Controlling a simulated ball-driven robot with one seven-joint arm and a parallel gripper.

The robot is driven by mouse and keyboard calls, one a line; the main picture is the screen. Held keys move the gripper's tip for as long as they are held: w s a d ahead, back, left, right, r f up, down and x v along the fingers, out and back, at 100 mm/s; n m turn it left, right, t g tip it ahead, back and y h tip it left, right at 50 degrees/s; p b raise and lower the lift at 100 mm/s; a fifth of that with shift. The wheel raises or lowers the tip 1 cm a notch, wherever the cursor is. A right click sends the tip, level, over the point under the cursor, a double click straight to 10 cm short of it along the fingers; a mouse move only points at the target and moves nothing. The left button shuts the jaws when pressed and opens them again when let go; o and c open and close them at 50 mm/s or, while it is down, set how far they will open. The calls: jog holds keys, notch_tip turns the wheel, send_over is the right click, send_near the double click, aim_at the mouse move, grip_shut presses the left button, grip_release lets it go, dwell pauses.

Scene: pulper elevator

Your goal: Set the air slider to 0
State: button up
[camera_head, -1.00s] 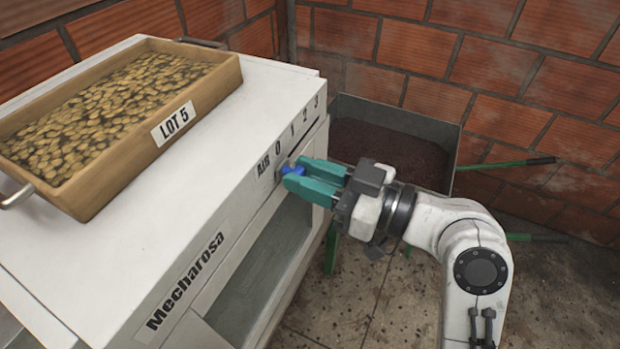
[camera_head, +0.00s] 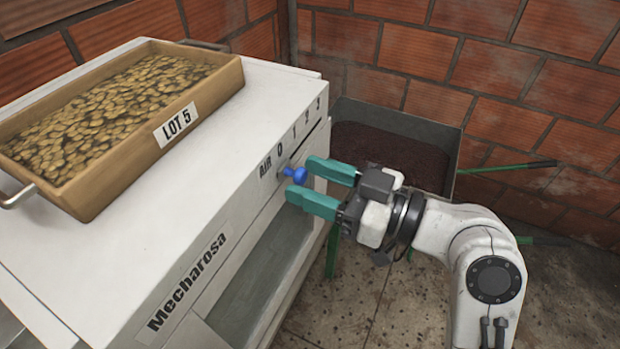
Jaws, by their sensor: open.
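The air slider has a blue knob (camera_head: 296,174) on the front face of the white Mecharosa machine (camera_head: 205,205). Above it the label AIR (camera_head: 265,168) and the marks 0, 1, 2, 3 (camera_head: 300,123) run along the top edge. The knob sits close to the 0 mark (camera_head: 280,149). My gripper (camera_head: 307,182) has two teal fingers, spread apart and empty. Its fingertips are just in front of the knob, one on the far side and one on the near side. The knob is not gripped.
A wooden tray labelled LOT 5 (camera_head: 110,160), full of beans, stands on the machine. A grey cart (camera_head: 453,153) with dark contents and green handles (camera_head: 507,166) stands behind my arm, by the brick wall. Bare floor shows at the lower middle.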

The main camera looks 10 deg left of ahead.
jog(key=b+v, duration=0.1)
jog(key=v, duration=0.9)
jog(key=shift+b, duration=0.4)
